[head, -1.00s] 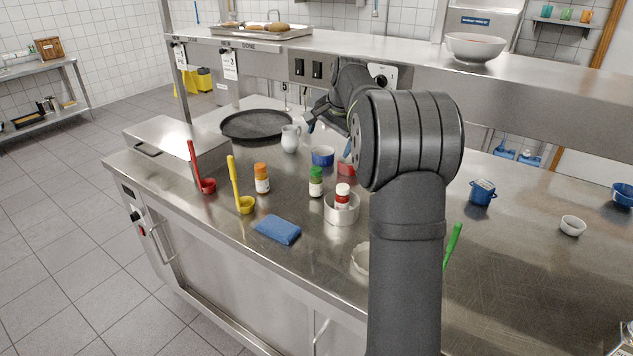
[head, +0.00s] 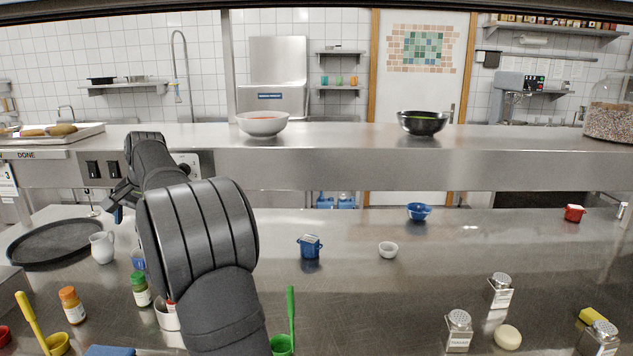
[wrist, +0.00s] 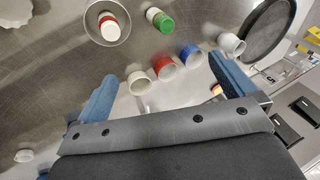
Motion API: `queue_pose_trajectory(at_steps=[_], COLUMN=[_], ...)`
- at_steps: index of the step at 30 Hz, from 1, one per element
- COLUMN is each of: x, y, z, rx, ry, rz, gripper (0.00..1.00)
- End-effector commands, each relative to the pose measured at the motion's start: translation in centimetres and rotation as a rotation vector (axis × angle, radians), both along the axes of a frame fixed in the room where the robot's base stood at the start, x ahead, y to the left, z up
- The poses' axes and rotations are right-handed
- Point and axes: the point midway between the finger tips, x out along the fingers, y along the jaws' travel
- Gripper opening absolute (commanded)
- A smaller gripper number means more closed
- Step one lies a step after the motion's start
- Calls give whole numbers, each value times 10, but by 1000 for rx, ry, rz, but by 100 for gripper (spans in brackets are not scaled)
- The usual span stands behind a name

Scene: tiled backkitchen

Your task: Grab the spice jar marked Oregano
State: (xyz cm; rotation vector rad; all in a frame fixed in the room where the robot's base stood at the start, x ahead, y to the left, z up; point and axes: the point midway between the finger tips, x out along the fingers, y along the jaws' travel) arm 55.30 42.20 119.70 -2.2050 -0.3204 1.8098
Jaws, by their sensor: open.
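Three capped spice jars stand on the steel counter. The green-capped jar (head: 140,289) shows in the head view and, lying sideways in the picture, in the wrist view (wrist: 160,19). The orange-capped jar (head: 72,306) is left of it. The red-capped jar (wrist: 108,24) is inside a white round dish (wrist: 93,33); my arm mostly hides it in the head view. I cannot read Oregano on any label. My gripper (wrist: 162,68) is open and empty, its blue fingers apart above the counter; in the head view it is far left (head: 116,208), partly hidden.
Red (wrist: 165,69), blue (wrist: 190,55) and white (wrist: 137,83) ramekins show between or near my fingers. A white pitcher (head: 102,247) and black pan (head: 55,243) are at left. Metal-topped shakers (head: 500,291) stand at right. A steel shelf (head: 350,165) crosses behind. Counter centre-right is mostly clear.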

Motion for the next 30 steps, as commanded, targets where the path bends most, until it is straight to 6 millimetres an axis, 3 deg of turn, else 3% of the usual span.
queue_pose_trajectory(at_steps=[9, 15, 25, 30], x=[0, 0, 2, 17], y=[0, 0, 2, 18], z=[0, 0, -1, -4], rx=[0, 0, -8, -72], ry=[0, 0, -5, -45], rz=[0, 0, 26, 231], gripper=[100, 64, 64, 64])
